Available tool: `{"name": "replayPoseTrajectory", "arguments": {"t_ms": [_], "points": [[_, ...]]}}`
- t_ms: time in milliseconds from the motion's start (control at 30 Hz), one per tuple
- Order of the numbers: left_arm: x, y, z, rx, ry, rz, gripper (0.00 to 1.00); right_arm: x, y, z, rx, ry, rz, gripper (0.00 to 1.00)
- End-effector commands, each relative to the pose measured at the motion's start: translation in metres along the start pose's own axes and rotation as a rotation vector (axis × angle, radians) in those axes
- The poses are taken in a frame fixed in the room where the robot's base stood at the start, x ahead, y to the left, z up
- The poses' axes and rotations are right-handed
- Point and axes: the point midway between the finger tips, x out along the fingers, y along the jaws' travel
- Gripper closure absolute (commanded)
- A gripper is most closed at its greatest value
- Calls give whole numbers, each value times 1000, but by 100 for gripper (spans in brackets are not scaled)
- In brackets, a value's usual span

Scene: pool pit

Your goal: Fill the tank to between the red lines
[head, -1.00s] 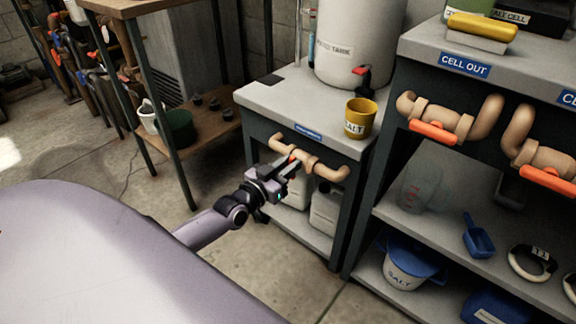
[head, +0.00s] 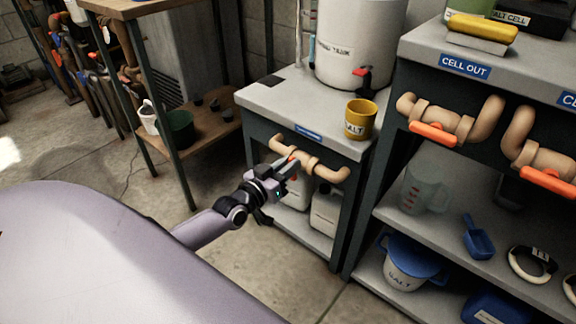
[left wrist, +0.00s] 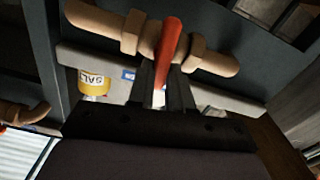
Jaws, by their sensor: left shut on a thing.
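The white brine tank (head: 358,50) stands on the small grey bench (head: 300,105), with a red-handled tap (head: 363,74) low on its side. A tan pipe with a valve (head: 325,171) runs along the bench front. My left gripper (head: 291,166) is at this valve. In the left wrist view the fingers (left wrist: 163,92) are shut on the orange-red valve handle (left wrist: 170,40), which sticks out from the pipe between two collars. A sight tube (head: 311,30) shows beside the tank; its level and any red lines are too small to tell. My right gripper is not in view.
A yellow salt cup (head: 360,119) stands on the bench near its right edge. The right shelf unit carries two orange-handled valves (head: 434,134), a clear jug (head: 424,190), a blue scoop (head: 478,238) and a salt bucket (head: 405,268). A wooden-topped rack stands left.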

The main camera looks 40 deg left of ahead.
Motion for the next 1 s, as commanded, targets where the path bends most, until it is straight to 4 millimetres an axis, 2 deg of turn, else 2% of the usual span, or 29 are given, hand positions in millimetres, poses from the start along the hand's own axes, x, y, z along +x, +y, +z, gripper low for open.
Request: {"name": "replayPoseTrajectory", "arguments": {"t_ms": [500, 1000], "points": [[-1, -6, 4, -323, -6, -1, 100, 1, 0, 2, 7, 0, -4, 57], [-1, -7, 5, -397, -9, -1, 100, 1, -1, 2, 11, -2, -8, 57]]}}
